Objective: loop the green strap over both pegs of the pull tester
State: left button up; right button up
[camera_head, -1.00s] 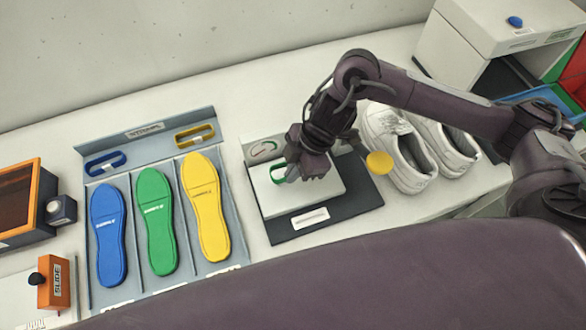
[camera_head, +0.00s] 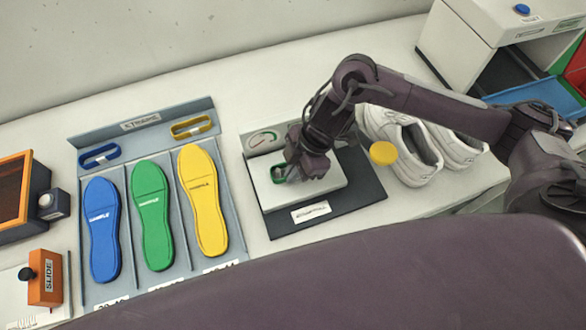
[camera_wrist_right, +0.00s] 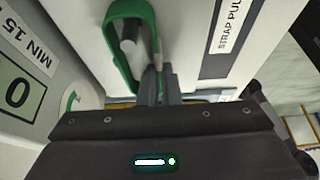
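The pull tester (camera_head: 334,194) is a light block on a dark base, with a dial at its back left. The green strap (camera_head: 278,174) is a loop at the left part of the block. In the right wrist view the strap (camera_wrist_right: 117,50) passes around a pale peg (camera_wrist_right: 130,38), which shows inside the loop. The second peg cannot be made out. My right gripper (camera_head: 293,174) is low over the block. Its fingers (camera_wrist_right: 155,88) are close together on the near end of the strap. My left gripper is not in view.
A grey tray (camera_head: 127,172) to the left holds blue, green and yellow insoles, with blue and yellow straps behind them. White shoes (camera_head: 407,150) and a yellow disc (camera_head: 383,153) are right of the tester. An orange slide block (camera_head: 46,278) stands at front left.

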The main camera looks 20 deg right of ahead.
jog(key=o, duration=0.5)
jog(key=shift+c, duration=0.2)
jog(key=v, duration=0.7)
jog(key=shift+d+r+b, duration=0.2)
jog(key=shift+r+b, duration=0.15)
